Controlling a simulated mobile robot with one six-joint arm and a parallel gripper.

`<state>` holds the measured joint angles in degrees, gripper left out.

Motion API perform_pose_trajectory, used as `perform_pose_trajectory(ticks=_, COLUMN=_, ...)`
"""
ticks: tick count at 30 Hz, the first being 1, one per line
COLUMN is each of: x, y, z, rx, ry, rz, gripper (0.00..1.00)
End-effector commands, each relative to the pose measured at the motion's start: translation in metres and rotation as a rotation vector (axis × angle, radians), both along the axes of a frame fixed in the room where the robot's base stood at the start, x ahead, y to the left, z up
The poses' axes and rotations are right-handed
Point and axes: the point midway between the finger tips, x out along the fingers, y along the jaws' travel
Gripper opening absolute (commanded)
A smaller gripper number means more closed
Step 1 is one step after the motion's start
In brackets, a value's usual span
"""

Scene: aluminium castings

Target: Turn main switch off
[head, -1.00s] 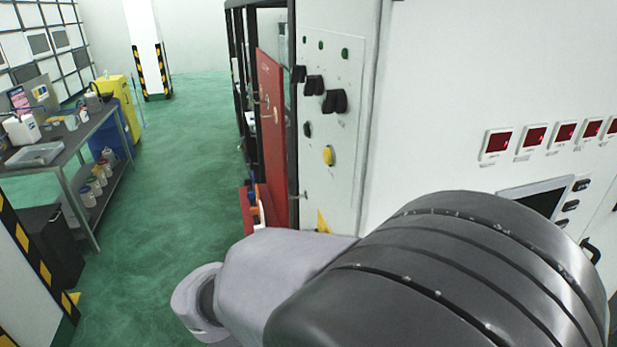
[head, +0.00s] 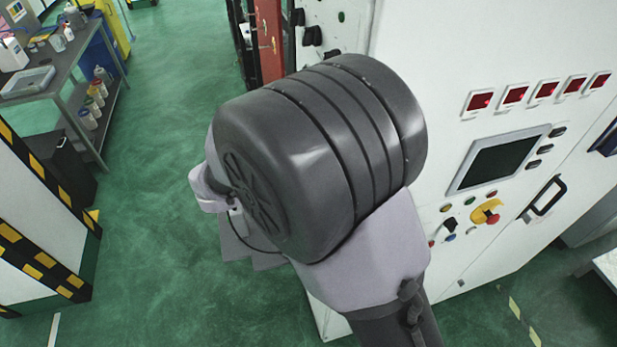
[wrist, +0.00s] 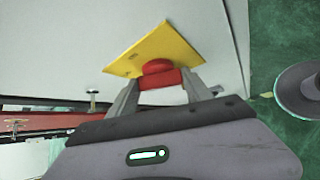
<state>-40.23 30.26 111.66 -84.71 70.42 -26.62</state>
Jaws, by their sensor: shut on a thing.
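The main switch is a red knob (wrist: 160,73) on a tilted yellow plate (wrist: 158,46) on the white cabinet side, seen in the wrist view. My gripper (wrist: 165,88) is shut on the red knob, with one grey finger on each side of it. The lower part of the knob lies between the fingers. In the head view my arm covers this side of the cabinet, so the switch and the gripper are hidden there.
The white cabinet front (head: 440,60) carries red displays, a screen (head: 500,160), buttons and another red-and-yellow switch (head: 487,213). A red panel (head: 268,40) stands behind my arm. A grey workbench (head: 72,65) is at left, with open green floor (head: 150,200) between.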

Motion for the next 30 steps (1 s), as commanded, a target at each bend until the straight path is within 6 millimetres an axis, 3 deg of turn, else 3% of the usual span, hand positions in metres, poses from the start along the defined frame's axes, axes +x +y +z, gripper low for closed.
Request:
perform_pose_trajectory(ticks=8, x=0.0, y=0.0, z=0.0, rx=-0.001, ry=0.0, rz=0.001, gripper=0.18)
perform_pose_trajectory(ticks=9, x=0.0, y=0.0, z=0.0, rx=-0.001, ry=0.0, rz=0.001, gripper=0.62)
perform_pose_trajectory(ticks=12, x=0.0, y=0.0, z=0.0, rx=0.0, ry=-0.001, rz=0.001, gripper=0.8)
perform_pose_trajectory(ticks=23, x=-0.002, y=0.003, z=0.003, rx=0.0, ry=-0.002, rz=0.001, gripper=0.8)
perform_pose_trajectory(ticks=30, x=-0.03, y=0.036, z=0.037, rx=0.004, ry=-0.003, rz=0.005, gripper=0.8)
